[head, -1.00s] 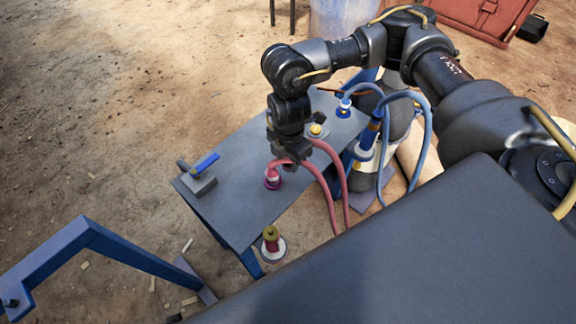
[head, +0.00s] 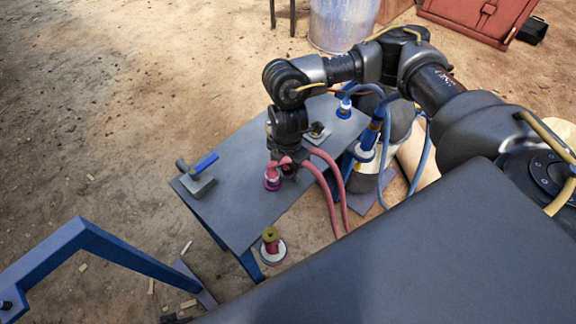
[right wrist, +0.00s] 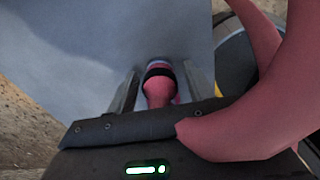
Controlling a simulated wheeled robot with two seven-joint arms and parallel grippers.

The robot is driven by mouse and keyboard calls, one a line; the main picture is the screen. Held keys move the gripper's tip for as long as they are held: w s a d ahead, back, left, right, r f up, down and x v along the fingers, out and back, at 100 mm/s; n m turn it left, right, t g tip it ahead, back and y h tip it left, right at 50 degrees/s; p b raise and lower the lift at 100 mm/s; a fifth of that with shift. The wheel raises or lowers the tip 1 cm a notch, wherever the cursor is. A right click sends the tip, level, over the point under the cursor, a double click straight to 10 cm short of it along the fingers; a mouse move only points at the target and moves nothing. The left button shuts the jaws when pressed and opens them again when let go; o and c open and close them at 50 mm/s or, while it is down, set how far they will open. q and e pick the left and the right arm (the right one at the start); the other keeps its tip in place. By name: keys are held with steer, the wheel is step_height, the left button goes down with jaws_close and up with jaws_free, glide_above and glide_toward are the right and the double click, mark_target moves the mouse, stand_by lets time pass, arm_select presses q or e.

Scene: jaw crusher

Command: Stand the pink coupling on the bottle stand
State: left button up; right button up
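The pink coupling (head: 272,180) stands on the grey table with a pink hose at its upper end. My right gripper (head: 284,167) is lowered onto it from the right. In the right wrist view the coupling (right wrist: 157,84) stands between the two fingers (right wrist: 160,88), with a visible gap on each side, so the gripper is open around it. A red post (head: 271,243) with a yellow top and a pale round foot stands at the table's near edge. I cannot tell whether this is the bottle stand. My left gripper is not in view.
The grey table (head: 235,205) has a blue-handled valve (head: 202,172) at left and a small dark fitting (head: 316,133) near my right wrist. Blue hoses and a gas bottle (head: 365,172) stand at right. A blue steel frame (head: 120,248) is at lower left.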

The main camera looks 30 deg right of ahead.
steer(key=shift+r, duration=0.1)
steer(key=shift+r, duration=0.4)
step_height(320, 180, up, 11)
steer(key=p, duration=0.2)
steer(key=shift+r+p, duration=0.15)
steer(key=shift+p, duration=0.15)
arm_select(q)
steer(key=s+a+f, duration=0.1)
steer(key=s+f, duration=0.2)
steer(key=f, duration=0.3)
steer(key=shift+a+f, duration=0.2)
